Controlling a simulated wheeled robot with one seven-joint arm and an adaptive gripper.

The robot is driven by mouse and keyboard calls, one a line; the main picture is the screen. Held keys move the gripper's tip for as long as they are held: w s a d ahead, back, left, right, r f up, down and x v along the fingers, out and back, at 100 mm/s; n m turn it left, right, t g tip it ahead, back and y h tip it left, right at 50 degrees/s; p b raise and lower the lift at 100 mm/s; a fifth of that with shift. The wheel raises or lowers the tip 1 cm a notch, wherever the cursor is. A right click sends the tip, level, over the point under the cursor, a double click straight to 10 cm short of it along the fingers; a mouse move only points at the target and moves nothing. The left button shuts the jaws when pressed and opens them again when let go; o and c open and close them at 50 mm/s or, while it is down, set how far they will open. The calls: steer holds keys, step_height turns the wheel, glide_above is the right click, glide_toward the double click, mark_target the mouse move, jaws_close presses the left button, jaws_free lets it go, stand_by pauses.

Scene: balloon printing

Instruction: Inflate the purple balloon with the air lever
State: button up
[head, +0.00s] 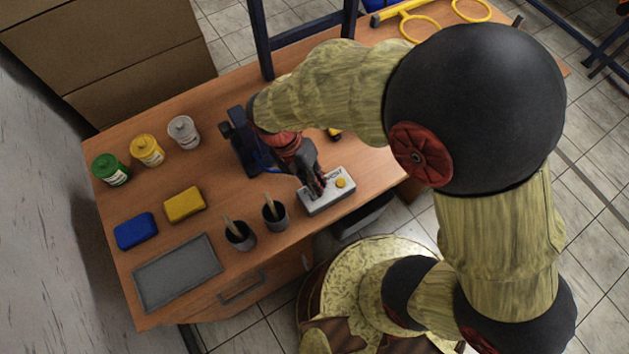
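My gripper (318,187) points down at the left part of a light grey box (328,203) near the table's front edge. The box has a round yellow button (341,183) and dark lettering on top. My gripper covers part of the box, so I cannot tell whether it touches or holds a lever there. Its fingers look close together, but the gap is not clear. A dark blue device (245,148) stands behind and left of the gripper, partly hidden by my arm. I see no purple balloon in this view.
On the wooden table (210,160) are green (110,170), yellow (147,151) and white (184,133) jars, blue (136,231) and yellow (184,205) blocks, a grey tray (178,272) and two dark cups (240,236) holding sticks. Yellow rings (420,27) lie at the back. Cardboard boxes (110,50) stand behind.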

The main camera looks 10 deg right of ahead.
jaws_close()
stand_by(0.4)
